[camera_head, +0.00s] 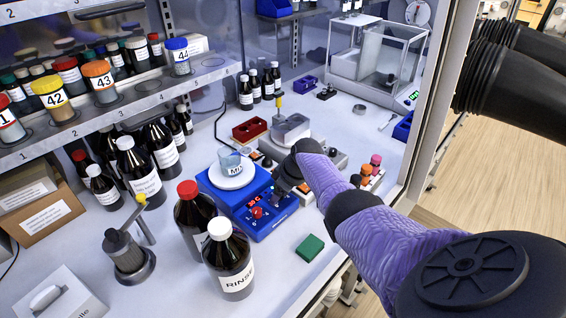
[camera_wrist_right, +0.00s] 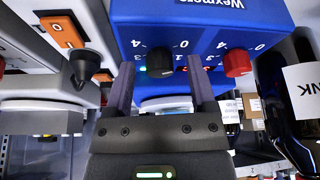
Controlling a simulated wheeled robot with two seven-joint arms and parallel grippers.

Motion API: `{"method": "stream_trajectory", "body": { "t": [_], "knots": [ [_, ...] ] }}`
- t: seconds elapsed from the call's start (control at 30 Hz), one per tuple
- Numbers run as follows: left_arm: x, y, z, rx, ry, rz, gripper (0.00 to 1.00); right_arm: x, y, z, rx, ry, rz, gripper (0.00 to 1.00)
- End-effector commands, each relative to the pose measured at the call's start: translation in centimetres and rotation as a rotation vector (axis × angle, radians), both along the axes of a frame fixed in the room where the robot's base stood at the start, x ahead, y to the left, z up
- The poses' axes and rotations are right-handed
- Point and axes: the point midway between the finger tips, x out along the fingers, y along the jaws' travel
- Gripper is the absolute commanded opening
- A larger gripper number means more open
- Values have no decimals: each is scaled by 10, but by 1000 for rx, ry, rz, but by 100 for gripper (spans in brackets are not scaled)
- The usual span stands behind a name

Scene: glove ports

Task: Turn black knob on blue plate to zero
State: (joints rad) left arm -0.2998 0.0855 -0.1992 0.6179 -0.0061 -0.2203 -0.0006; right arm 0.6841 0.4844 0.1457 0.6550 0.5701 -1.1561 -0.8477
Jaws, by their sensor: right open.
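The blue hotplate (camera_head: 225,196) has a white round top with a beaker (camera_head: 231,163) on it and a red knob (camera_head: 257,213) on its front. In the right wrist view its blue front (camera_wrist_right: 200,20) is upside down. There the black knob (camera_wrist_right: 160,60) shows between my fingertips, and the red knob (camera_wrist_right: 237,63) is to the right. My right gripper (camera_wrist_right: 160,82) is open around or just short of the black knob; contact cannot be told. In the head view my right gripper (camera_head: 284,190) hides the black knob. The knob's pointer is not readable. My left gripper is not in view.
A grey device with an orange panel (camera_wrist_right: 62,30) and another black knob (camera_wrist_right: 85,65) stands close beside the hotplate. Dark bottles, one labelled RINSE (camera_head: 229,262), stand near the hotplate's left front. A green block (camera_head: 310,248) lies in front, with some clear bench around it.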

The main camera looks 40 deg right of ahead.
Motion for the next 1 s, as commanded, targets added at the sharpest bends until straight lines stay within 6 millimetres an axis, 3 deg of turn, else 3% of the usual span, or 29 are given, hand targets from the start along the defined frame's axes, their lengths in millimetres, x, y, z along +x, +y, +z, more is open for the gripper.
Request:
{"method": "stream_trajectory", "body": {
  "t": [0.23, 0.4, 1.0],
  "knots": [
    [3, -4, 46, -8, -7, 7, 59, -19, -6, 56, -5, -2, 2, 71],
    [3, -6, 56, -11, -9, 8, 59, -31, -10, 83, -2, -1, 1, 71],
    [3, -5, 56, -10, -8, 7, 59, -35, -11, 89, 0, 0, 0, 71]
  ]
}}
